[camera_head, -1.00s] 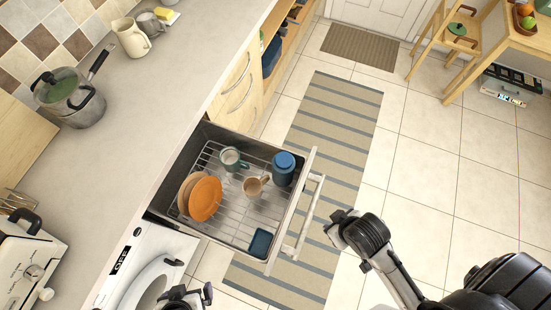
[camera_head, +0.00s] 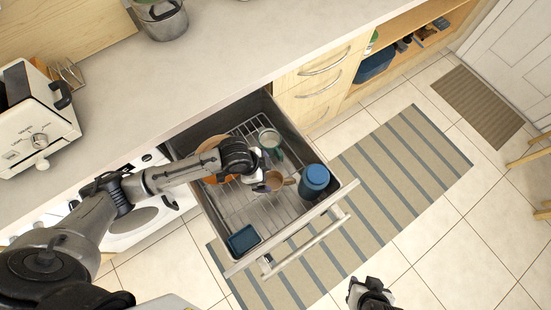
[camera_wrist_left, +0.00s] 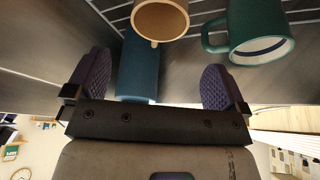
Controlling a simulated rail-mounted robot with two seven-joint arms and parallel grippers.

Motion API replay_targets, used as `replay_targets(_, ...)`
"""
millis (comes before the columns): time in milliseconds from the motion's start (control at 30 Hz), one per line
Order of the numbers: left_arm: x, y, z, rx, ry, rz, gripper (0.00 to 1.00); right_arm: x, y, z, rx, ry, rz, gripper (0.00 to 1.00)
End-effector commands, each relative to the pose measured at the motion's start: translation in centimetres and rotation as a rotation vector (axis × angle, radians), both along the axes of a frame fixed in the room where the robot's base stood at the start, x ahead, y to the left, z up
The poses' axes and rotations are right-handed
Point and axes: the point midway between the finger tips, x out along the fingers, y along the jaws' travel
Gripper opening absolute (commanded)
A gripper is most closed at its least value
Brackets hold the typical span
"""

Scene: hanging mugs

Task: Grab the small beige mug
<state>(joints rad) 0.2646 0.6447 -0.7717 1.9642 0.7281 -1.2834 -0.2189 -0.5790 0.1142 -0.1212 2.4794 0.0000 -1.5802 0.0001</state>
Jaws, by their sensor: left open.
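The small beige mug (camera_head: 279,180) sits in the open drawer's wire rack, between the green mug and the blue lidded container. My left gripper (camera_head: 265,172) is over the drawer, close to the beige mug, and partly covers it in the head view. In the left wrist view, my left gripper's purple fingers (camera_wrist_left: 156,78) are apart with nothing held. The beige mug (camera_wrist_left: 160,18) shows beyond them at the top, cut off by the frame. My right gripper (camera_head: 370,291) is low in the head view, away from the drawer; its jaws are unclear.
The green mug (camera_head: 269,140) and blue container (camera_head: 314,180) stand close to the beige mug. An orange plate (camera_head: 210,146) is partly behind my left arm. A blue box (camera_head: 244,239) lies near the drawer front (camera_head: 300,226). The green mug (camera_wrist_left: 262,32) is right in the wrist view.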

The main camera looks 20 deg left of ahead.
Motion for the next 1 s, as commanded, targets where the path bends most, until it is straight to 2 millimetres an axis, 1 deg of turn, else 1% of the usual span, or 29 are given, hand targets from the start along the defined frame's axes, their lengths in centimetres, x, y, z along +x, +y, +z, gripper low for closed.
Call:
replay_targets(33,0.1,-0.4,-0.9,-0.001,0.003,0.000,1.00,0.0,0.0,0.1,0.000,0.000,0.000,0.43)
replay_targets(100,0.4,-0.9,-2.0,-0.003,0.003,0.002,1.00,0.0,0.0,0.1,-0.001,0.000,0.000,0.43)
replay_targets(300,0.9,-1.8,-4.7,-0.001,0.002,0.001,1.00,-0.1,-0.1,0.1,-0.004,0.001,0.002,0.43)
replay_targets(400,1.1,-2.1,-5.4,-0.002,0.001,0.001,1.00,-0.1,-0.2,0.1,-0.007,0.001,0.003,0.43)
replay_targets(633,1.2,-2.4,-6.4,-0.001,0.001,0.001,1.00,-0.1,-0.3,0.2,-0.011,0.000,0.006,0.43)
replay_targets(900,1.9,-3.5,-9.5,-0.001,0.001,0.001,1.00,-0.1,-0.3,0.7,-0.010,0.000,0.005,0.43)
replay_targets(1000,2.0,-3.8,-10.2,0.000,0.000,0.000,1.00,-0.1,-0.3,0.7,-0.009,0.000,0.004,0.43)
